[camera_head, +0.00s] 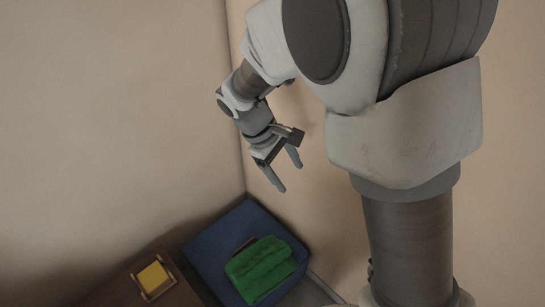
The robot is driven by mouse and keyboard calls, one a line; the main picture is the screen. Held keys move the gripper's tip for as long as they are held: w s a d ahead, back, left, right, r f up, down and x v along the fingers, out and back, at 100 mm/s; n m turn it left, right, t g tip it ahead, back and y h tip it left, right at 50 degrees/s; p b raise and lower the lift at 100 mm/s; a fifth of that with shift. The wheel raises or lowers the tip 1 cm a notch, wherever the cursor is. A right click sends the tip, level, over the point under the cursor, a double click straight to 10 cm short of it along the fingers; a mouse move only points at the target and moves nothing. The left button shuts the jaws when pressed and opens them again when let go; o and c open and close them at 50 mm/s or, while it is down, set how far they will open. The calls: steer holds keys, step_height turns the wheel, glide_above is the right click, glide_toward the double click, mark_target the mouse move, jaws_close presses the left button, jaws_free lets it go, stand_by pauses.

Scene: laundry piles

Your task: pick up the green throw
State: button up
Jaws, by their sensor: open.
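The green throw (262,268) lies as a folded, lumpy pile on a blue surface (206,255) low in the head view. My gripper (279,172) is above and slightly to the right of the throw in the picture, with clear space between them. Its two fingers are spread apart and point downward, with nothing between them. A small dark brown edge shows beside the throw's upper left; I cannot tell what it belongs to.
A brown wooden surface (122,291) stands left of the blue one, bearing a yellow item (152,276) in a small wooden frame. Beige walls (110,110) meet in a corner behind the blue surface. The air between my gripper and the throw is free.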

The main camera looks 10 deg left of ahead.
steer(key=a+f+n+t+h+b, duration=0.1)
steer(key=a+f+n+h+b, duration=0.4)
steer(key=f, duration=0.8)
steer(key=n+t+b, duration=0.6)
steer(key=n+t, duration=0.2)
steer(key=n, duration=0.2)
glide_toward(259, 263)
steer(key=shift+w+d, duration=0.8)
steer(key=shift+w, duration=0.2)
steer(key=shift+w+d+f, duration=0.5)
steer(key=shift+d+f, duration=0.05)
steer(key=shift+f, duration=0.1)
steer(key=shift+b+x, duration=0.6)
steer(key=shift+x, duration=2.4)
steer(key=shift+s, duration=0.1)
steer(key=shift+c, duration=0.3)
jaws_close()
